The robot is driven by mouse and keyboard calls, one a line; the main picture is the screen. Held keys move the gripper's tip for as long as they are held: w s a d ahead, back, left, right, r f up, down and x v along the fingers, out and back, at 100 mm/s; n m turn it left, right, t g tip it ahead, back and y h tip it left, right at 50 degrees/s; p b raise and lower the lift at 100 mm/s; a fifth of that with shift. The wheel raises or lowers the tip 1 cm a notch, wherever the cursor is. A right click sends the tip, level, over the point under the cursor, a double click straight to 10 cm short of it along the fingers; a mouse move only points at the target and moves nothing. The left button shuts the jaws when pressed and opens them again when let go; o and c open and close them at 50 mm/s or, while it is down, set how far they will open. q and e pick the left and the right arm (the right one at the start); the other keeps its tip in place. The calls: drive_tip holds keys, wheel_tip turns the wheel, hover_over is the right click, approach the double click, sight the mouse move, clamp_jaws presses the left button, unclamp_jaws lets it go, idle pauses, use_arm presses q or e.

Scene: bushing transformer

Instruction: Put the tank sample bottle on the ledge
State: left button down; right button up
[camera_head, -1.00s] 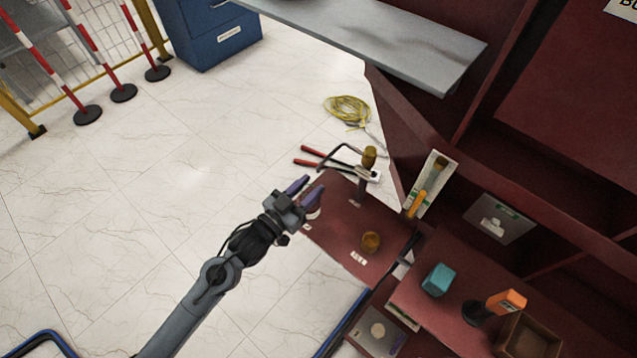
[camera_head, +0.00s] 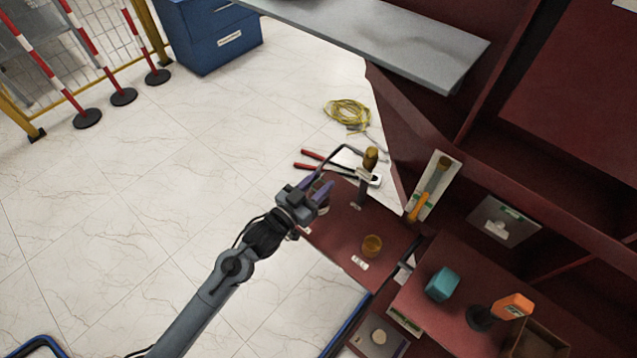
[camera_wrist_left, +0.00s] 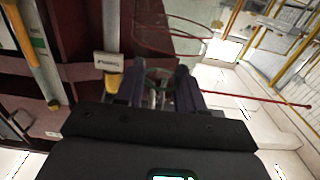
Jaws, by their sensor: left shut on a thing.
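My left gripper (camera_head: 318,186), with purple fingers, is over the far left part of the dark red ledge (camera_head: 340,240) in the head view. It is shut on a small clear, glassy thing, taken as the tank sample bottle (camera_wrist_left: 157,84), which shows between the fingers in the left wrist view. The fingers and wrist hide most of it in the head view, and its base cannot be made out. My right gripper is not in view.
An amber cup (camera_head: 372,246) stands on the ledge, and an amber-topped post (camera_head: 370,158) is at its far end. A teal block (camera_head: 442,284) and an orange-topped tool (camera_head: 513,304) sit lower right.

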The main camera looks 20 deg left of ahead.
use_arm(q)
drive_tip(key=c, duration=0.7)
unclamp_jaws()
drive_tip(key=shift+s+a+r, duration=0.15)
drive_tip(key=shift+s, duration=0.3)
drive_tip(key=s+a+f+g+y+p, duration=0.1)
drive_tip(key=s+g, duration=0.3)
drive_tip(key=s, duration=0.5)
drive_tip(key=s+a+f+n+g+y, duration=0.1)
drive_tip(key=s+f+g, duration=0.3)
drive_tip(key=s, duration=0.6)
drive_tip(key=s+a+f+g+y+p, duration=0.1)
drive_tip(key=s+a+f+g+y, duration=0.1)
drive_tip(key=s+g, duration=0.3)
drive_tip(key=s+a+y, duration=0.1)
drive_tip(key=s, duration=0.3)
drive_tip(key=shift+s+f+n+y+p, duration=0.2)
drive_tip(key=shift+f+n+y+p, duration=0.1)
drive_tip(key=shift+n, duration=0.1)
drive_tip(key=shift+r, duration=0.15)
